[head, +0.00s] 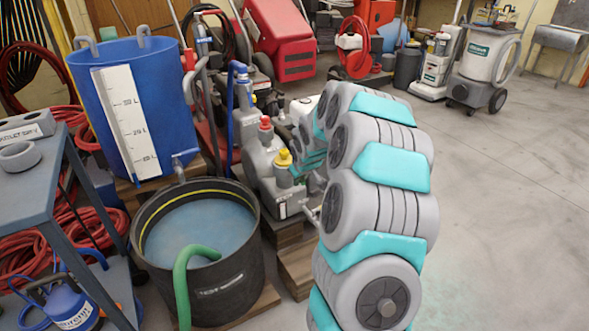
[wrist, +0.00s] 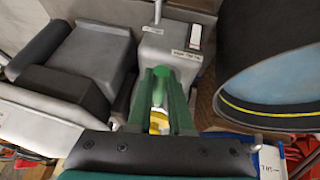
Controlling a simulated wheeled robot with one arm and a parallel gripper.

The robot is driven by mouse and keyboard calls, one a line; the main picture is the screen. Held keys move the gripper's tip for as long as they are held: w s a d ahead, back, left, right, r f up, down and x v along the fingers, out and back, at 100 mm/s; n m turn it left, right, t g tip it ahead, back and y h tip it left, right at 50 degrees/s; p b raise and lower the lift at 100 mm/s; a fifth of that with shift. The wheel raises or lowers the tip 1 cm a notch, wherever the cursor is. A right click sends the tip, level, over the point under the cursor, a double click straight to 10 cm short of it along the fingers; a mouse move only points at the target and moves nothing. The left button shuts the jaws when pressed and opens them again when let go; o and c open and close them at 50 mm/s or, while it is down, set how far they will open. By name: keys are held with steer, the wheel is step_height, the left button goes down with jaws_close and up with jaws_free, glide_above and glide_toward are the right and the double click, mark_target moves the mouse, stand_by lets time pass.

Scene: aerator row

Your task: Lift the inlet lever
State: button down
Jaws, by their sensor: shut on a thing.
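A yellow part (wrist: 158,121) shows lower down between the fingers. There the grey unit (head: 262,165) carries a yellow cap (head: 283,158) and a red cap (head: 265,122).
A black tub (head: 210,285) of bluish liquid stands left of the grey unit, with a green hose (head: 184,280) over its rim. A blue tank (head: 160,100) stands behind it. A metal cart (head: 60,195) is at the left. The floor (head: 500,190) at the right is clear.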

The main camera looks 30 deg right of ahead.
steer(key=shift+w+r+g+p, duration=0.1)
steer(key=shift+r+g+p, duration=0.8)
steer(key=shift+g+p, duration=0.5)
steer(key=c, duration=0.8)
jaws_free()
steer(key=shift+c, duration=0.2)
steer(key=v, duration=0.7)
steer(key=shift+r+b, duration=0.3)
steer(key=shift+b, duration=0.15)
steer(key=shift+a, duration=0.1)
